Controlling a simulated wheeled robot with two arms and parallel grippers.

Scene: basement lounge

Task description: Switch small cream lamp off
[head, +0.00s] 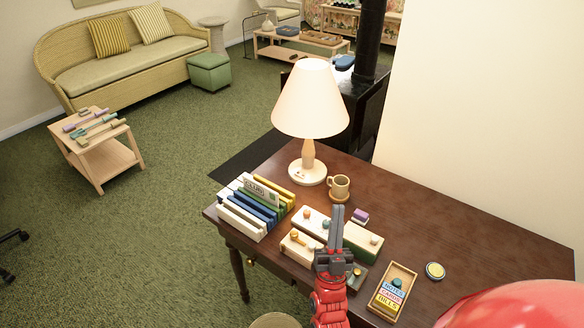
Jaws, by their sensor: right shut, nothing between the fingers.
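The small cream lamp (309,100) stands upright on the far left part of the dark wooden desk (455,225). It has a cone shade, a pale wooden stem and a round cream base (307,174). A small dark detail, perhaps the switch, shows on the front of the base. The shade looks bright and warm, as if lit, though I cannot be sure. My right gripper (337,214) is shut and empty, pointing away from me over the boxes on the desk. It is nearer to me than the lamp base and apart from it. My left gripper is out of view.
A mug (339,187) stands just right of the lamp base. Upright books (255,205) fill the desk's left end. Low boxes with knobs (300,246) lie around my gripper. A labelled tray (393,290) and a round tin (435,271) lie to the right.

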